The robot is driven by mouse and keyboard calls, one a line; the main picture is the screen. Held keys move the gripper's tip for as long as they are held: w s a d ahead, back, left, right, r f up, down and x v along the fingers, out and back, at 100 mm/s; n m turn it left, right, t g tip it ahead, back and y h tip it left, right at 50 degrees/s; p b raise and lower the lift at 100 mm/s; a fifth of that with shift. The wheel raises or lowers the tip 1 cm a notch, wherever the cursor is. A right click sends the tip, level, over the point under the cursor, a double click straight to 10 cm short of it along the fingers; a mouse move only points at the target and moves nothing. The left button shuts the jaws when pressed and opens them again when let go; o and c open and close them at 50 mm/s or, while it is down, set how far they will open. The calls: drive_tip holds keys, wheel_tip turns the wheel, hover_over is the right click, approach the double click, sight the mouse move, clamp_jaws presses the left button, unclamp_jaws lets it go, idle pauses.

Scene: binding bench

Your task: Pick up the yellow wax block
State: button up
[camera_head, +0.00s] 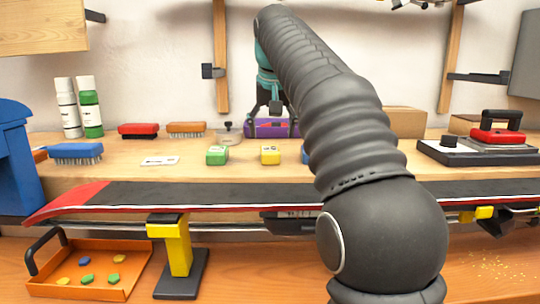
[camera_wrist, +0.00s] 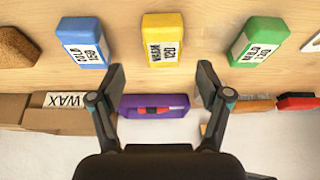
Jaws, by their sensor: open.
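The yellow wax block (camera_head: 270,155) sits on the wooden bench between a green block (camera_head: 217,155) and a blue block (camera_head: 305,154), which is mostly hidden by my arm. In the wrist view the yellow block (camera_wrist: 162,40) has a white label and lies beyond my fingertips, roughly centred between them. The blue block (camera_wrist: 82,42) is to its left there and the green block (camera_wrist: 258,42) to its right. My gripper (camera_wrist: 162,78) is open and empty. In the head view my gripper (camera_head: 269,112) hangs at the back of the bench, in front of the purple box.
A purple box (camera_wrist: 153,106) lies behind the blocks, and a cardboard box marked WAX (camera_wrist: 62,112) stands near it. Brushes (camera_head: 76,152) and two bottles (camera_head: 90,105) stand at the left. A ski (camera_head: 240,194) spans the front of the bench. Bare wood surrounds the blocks.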

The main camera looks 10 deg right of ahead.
sight(270, 149)
drive_tip(key=shift+x, duration=2.8)
drive_tip(key=shift+a, duration=0.2)
drive_tip(key=shift+c, duration=0.2)
drive_tip(key=c, duration=1.2)
